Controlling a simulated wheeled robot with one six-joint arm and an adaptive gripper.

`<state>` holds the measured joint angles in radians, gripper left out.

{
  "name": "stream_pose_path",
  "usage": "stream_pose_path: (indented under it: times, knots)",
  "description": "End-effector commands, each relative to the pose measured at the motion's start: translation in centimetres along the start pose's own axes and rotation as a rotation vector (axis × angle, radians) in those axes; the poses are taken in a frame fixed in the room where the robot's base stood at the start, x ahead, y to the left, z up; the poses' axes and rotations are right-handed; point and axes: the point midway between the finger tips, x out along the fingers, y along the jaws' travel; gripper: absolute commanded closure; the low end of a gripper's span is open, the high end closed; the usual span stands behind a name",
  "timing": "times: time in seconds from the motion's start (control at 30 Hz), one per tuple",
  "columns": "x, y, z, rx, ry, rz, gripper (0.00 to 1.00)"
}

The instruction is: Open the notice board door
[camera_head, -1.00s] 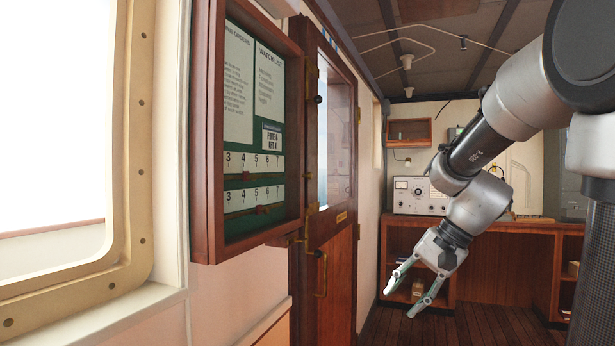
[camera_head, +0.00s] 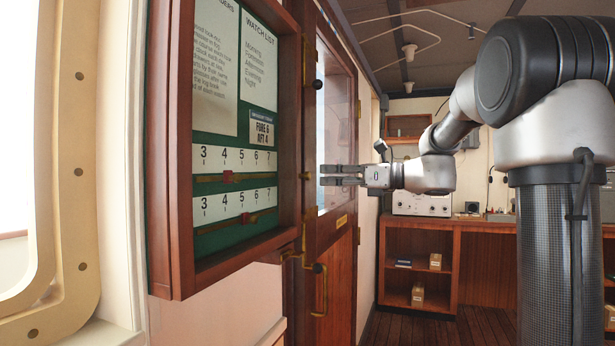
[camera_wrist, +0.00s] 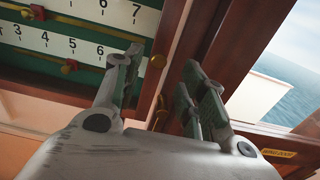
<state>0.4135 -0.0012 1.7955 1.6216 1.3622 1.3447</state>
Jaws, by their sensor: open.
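The notice board (camera_head: 172,150) hangs on the left wall, a wooden frame around a green panel with papers and two number strips. Its frame edge also shows in the wrist view (camera_wrist: 168,32). I cannot tell whether a glass door covers it. My gripper (camera_head: 322,175) points left at the board's right side, in front of the wooden cabin door. Its fingers are apart and empty in the wrist view (camera_wrist: 163,68).
The wooden cabin door (camera_head: 341,270) with a window stands just right of the board, with a brass handle (camera_head: 323,292) low on it. A window frame (camera_head: 82,200) is at far left. A shelf unit (camera_head: 417,232) stands at the back; wooden floor before it is clear.

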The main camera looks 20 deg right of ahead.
Motion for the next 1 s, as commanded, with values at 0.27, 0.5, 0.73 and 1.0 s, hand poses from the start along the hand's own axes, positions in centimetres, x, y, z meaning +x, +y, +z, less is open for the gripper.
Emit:
stream_pose_path:
  times: [0.27,0.5,0.73,1.0]
  knots:
    - [4.7,0.1,-0.1,-0.001,0.001,0.004,0.59]
    - [6.9,0.1,-0.1,-0.002,0.002,0.001,0.59]
    - [7.0,0.1,-0.1,-0.003,0.002,0.0,0.59]
    - [7.0,0.1,-0.1,-0.003,0.002,0.0,1.0]
